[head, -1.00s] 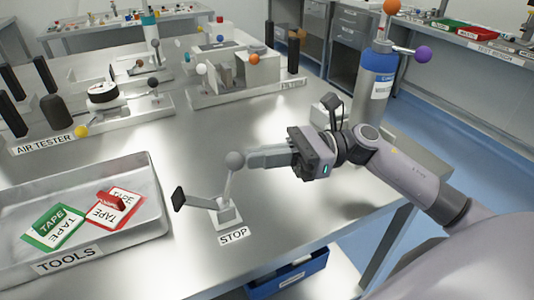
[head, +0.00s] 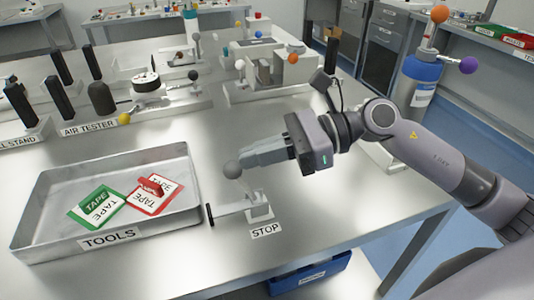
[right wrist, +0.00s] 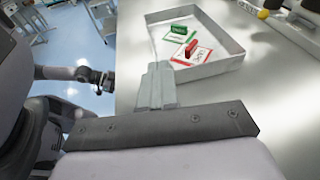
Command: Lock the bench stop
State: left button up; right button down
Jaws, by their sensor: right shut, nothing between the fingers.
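The bench stop (head: 260,212) stands by its STOP label (head: 266,231) near the front edge of the bench. Its lever, with a grey ball knob (head: 232,169), leans to the left. Its rod runs left, about level, to a dark pad (head: 211,214) beside the tools tray. My right gripper (head: 243,160) is shut and empty, its fingertips at the ball knob; I cannot tell whether they touch. Its shut fingers also show in the right wrist view (right wrist: 157,80), where I cannot make out the stop. What seems my left gripper (right wrist: 104,80) is small there, its jaws unclear.
The bench between is clear.

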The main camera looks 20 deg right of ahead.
pick_arm(q)
jog(key=shift+d, duration=0.1)
pick_arm(e)
jog(key=shift+s+a+r, duration=0.1)
jog(key=shift+s+a, duration=0.1)
jog(key=shift+a, duration=0.1)
pick_arm(q)
jog(key=shift+f, duration=0.1)
pick_arm(e)
jog(key=shift+d+r, duration=0.1)
jog(key=shift+r, duration=0.1)
